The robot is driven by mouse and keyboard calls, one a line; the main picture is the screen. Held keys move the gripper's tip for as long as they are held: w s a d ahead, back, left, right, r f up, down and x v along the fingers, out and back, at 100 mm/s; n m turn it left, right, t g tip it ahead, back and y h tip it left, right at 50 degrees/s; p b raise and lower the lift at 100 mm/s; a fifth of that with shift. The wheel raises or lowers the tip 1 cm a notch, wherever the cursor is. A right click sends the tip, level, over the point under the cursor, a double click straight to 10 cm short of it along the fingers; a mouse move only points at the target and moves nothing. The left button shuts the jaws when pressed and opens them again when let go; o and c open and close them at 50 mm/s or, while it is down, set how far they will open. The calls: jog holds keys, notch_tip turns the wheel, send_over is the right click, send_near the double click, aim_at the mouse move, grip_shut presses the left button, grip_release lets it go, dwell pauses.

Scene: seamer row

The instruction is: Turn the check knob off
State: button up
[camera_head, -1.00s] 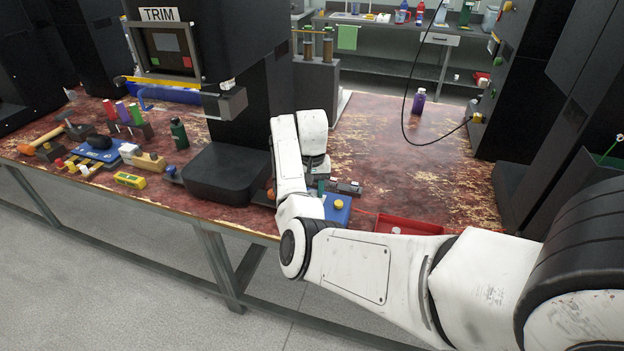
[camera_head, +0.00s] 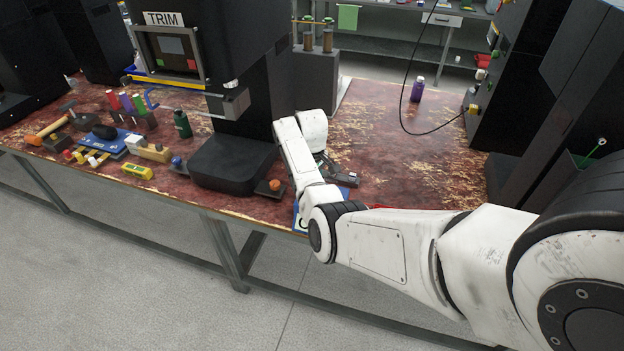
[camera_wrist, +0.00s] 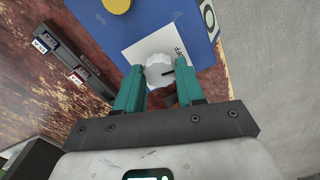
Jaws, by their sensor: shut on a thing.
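The check knob (camera_wrist: 160,72) is a pale, faceted round knob with a dark pointer mark. In the wrist view it sits on a white label on the blue box (camera_wrist: 207,57). Print shows on the label beside the knob, but I cannot read it fully. The mark points to the right, roughly toward the print. My gripper (camera_wrist: 160,82) has its two teal fingers on either side of the knob, shut on it.
A yellow button (camera_wrist: 117,5) is on the blue box. A grey bar with small labels (camera_wrist: 72,62) lies beside it. The black machine base (camera_head: 235,163) and an orange knob on a dark block (camera_head: 274,187) stand left of my arm.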

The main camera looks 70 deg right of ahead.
jog(key=shift+r+n, duration=0.1)
jog(key=shift+n, duration=0.5)
jog(key=shift+w, duration=0.1)
jog(key=o, duration=1)
notch_tip(320, 180, up, 11)
jog(key=shift+f, duration=0.15)
jog(key=shift+a+f, duration=0.1)
dwell(0.4)
